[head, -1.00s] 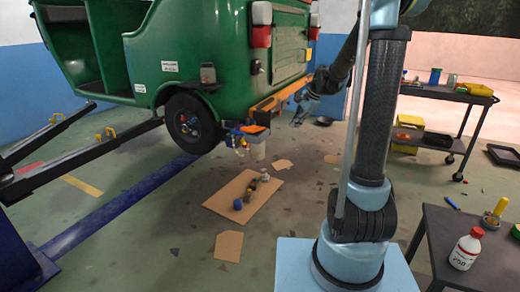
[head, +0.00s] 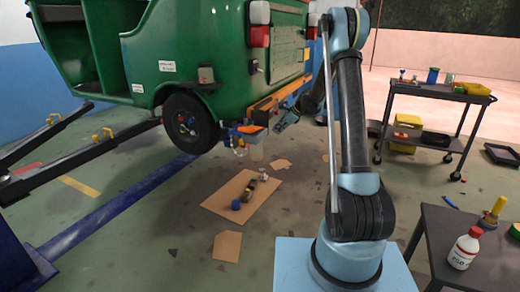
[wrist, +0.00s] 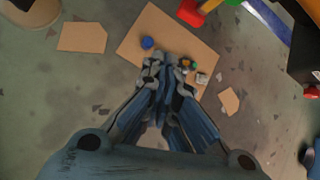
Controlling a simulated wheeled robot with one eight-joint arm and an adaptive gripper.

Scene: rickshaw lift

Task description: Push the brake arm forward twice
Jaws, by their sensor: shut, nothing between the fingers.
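The green rickshaw (head: 205,45) is raised on the lift. Under its rear edge, behind the wheel (head: 190,123), is a small assembly of blue, orange and red parts (head: 246,132); I cannot tell which part is the brake arm. My gripper (head: 277,128) is just to the right of this assembly, below the orange rear beam (head: 276,95), apparently apart from it. In the wrist view my gripper (wrist: 169,65) is shut and empty, pointing down over the floor. A red part (wrist: 190,13) shows ahead of it at the top edge.
A cardboard sheet (head: 222,208) with small parts on it lies on the floor below. A tool cart (head: 440,92) stands at the right, and a dark table (head: 490,260) with a bottle (head: 465,248) is at front right. Blue lift rails are at the left.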

